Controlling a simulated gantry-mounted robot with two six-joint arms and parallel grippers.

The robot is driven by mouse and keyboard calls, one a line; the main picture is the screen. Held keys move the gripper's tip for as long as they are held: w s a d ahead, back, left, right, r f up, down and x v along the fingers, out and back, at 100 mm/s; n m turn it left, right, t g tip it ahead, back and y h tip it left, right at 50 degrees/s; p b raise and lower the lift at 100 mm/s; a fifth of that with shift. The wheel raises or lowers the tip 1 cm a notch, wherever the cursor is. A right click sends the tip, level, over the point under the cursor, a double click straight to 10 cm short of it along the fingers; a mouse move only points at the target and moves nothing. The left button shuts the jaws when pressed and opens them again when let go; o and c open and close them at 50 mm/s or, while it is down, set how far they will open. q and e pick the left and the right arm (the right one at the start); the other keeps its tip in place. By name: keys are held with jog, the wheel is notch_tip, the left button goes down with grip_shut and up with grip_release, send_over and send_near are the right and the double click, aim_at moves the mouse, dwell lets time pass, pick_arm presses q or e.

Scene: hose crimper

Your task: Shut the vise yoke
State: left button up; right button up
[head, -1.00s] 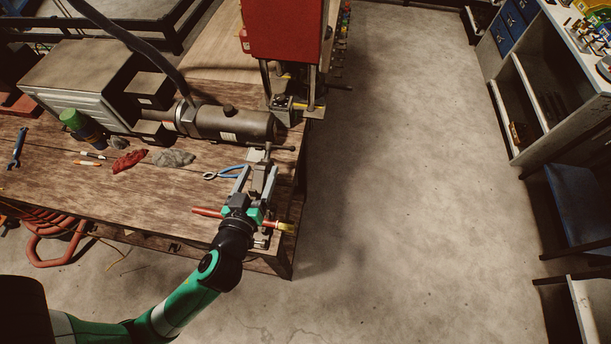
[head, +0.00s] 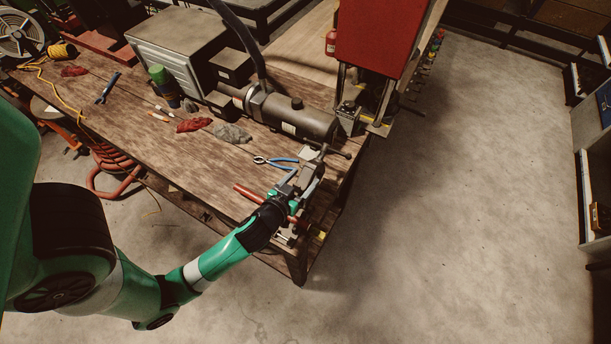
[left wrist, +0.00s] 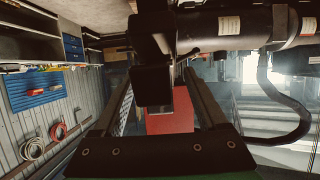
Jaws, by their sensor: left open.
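The grey metal vise (head: 309,176) stands at the near right corner of the wooden bench, with a T-bar handle (head: 335,152) at its far end. My left gripper (head: 300,178) is over the vise, its fingers open and reaching along it. In the left wrist view my left gripper (left wrist: 160,88) has its two fingers spread on either side of a dark metal block (left wrist: 153,75). I cannot tell whether they touch it. The yoke cannot be told apart from the rest of the vise, and my wrist hides part of it. My right gripper is not in view.
A red bar (head: 249,194) runs by the vise beneath my wrist. Blue-handled pliers (head: 277,162) lie close by. A dark cylinder (head: 303,121) and a red press (head: 374,38) stand behind. The floor to the right is clear.

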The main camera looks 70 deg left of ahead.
pick_arm(q)
jog(key=shift+x, duration=1)
grip_shut()
dwell(0.7)
